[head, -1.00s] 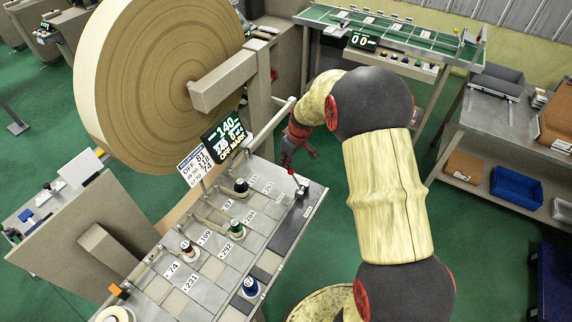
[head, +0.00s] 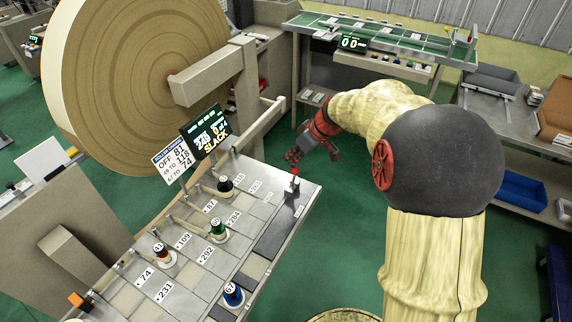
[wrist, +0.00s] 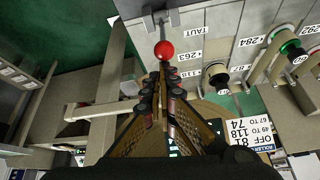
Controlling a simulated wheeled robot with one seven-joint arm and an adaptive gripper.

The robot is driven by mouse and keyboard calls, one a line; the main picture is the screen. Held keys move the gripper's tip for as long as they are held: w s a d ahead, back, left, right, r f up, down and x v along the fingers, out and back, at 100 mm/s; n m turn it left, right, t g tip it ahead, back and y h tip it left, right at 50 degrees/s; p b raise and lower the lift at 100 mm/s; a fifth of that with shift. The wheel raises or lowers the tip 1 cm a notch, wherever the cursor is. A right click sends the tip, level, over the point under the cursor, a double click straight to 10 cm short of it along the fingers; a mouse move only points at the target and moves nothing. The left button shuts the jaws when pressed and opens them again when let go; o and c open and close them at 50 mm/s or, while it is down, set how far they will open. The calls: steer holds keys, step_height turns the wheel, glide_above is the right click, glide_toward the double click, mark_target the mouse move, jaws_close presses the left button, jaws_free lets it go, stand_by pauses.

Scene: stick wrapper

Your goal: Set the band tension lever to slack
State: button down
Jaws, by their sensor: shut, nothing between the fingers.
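The band tension lever, a short metal stem with a red knob (head: 295,171), stands at the far right corner of the bench top. Its red knob (wrist: 164,50) also shows in the wrist view, just beyond my fingertips, near a label reading TAUT. My gripper (head: 314,153) is beyond the lever in the head view, past the bench's far edge. Its fingers (wrist: 160,82) are shut and empty. I cannot tell whether they touch the knob.
Several coloured spools, such as the green one (head: 218,229), stand on the numbered bench top (head: 265,205). A white sign (head: 172,160) stands beside the screen. A large roll (head: 130,75) rises at the left. Green floor (head: 345,235) is open right of the bench.

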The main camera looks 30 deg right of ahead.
steer(key=s+d+f+b, duration=0.2)
steer(key=s+d+b, duration=0.2)
steer(key=s+b, duration=0.1)
steer(key=shift+s+d+b, duration=0.15)
steer(key=shift+s+b, duration=0.15)
steer(key=shift+s, duration=0.35)
steer(key=shift+r, duration=0.1)
steer(key=s+d+r+p, duration=0.4)
steer(key=s+r, duration=0.1)
steer(key=s, duration=0.1)
steer(key=shift+s+d+r, duration=0.2)
stand_by(0.7)
stand_by(0.5)
